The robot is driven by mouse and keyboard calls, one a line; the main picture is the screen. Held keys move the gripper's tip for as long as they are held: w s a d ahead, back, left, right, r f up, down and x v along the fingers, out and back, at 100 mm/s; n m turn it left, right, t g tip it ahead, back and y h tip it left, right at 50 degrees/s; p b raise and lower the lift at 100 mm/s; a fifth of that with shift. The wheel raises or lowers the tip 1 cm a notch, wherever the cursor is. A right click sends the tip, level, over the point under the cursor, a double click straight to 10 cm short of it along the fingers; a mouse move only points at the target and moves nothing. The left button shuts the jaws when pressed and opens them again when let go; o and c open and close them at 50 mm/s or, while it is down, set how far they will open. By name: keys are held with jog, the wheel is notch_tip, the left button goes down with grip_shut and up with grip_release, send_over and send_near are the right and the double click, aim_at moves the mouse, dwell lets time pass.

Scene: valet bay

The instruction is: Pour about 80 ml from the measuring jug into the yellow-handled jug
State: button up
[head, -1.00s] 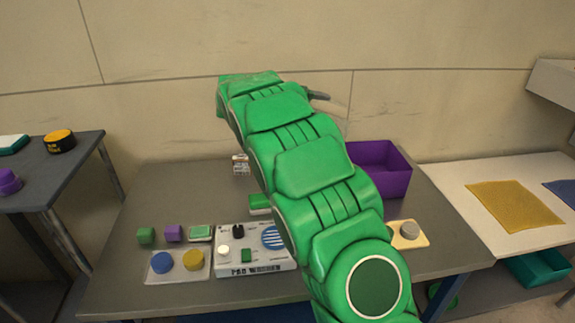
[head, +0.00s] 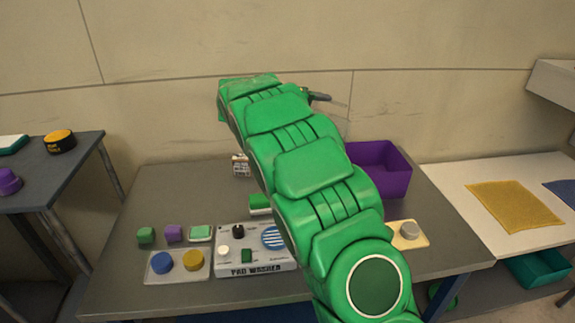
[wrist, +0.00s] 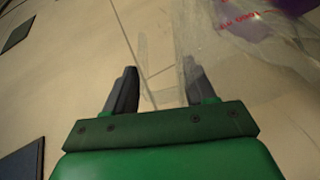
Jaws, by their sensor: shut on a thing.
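The measuring jug (wrist: 235,45) is clear, with red markings, in the upper right of the wrist view. My gripper (wrist: 158,85) is shut on it, with the clear part between and beside the dark fingers. The jug looks tilted in that view, but I cannot tell how far, and no liquid can be made out. In the head view my green arm reaches up over the table and hides the jug; only a dark fingertip (head: 320,97) shows past the wrist. I cannot see the yellow-handled jug in either view.
A purple bin (head: 396,178) stands right of my arm. A white side table (head: 450,185) holds a yellow cloth (head: 515,205).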

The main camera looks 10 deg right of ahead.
aim_at(334, 103)
jog(key=shift+a+f, duration=0.25)
jog(key=shift+a, duration=0.15)
dwell(0.5)
jog(key=shift+f+h, duration=0.3)
dwell(0.7)
jog(key=shift+d+r+y, duration=0.5)
jog(key=shift+d+r, duration=0.15)
jog(key=shift+d, duration=0.35)
jog(key=shift+s+d+r+m+y, duration=0.1)
jog(key=shift+d+r+m+y, duration=0.1)
jog(key=shift+d+y, duration=0.25)
jog(key=shift+d+r+m+y, duration=0.15)
jog(key=shift+d+y, duration=0.1)
jog(key=shift+d, duration=0.25)
jog(key=shift+d+g+y, duration=0.3)
jog(key=shift+d+y, duration=0.5)
jog(key=shift+y, duration=0.1)
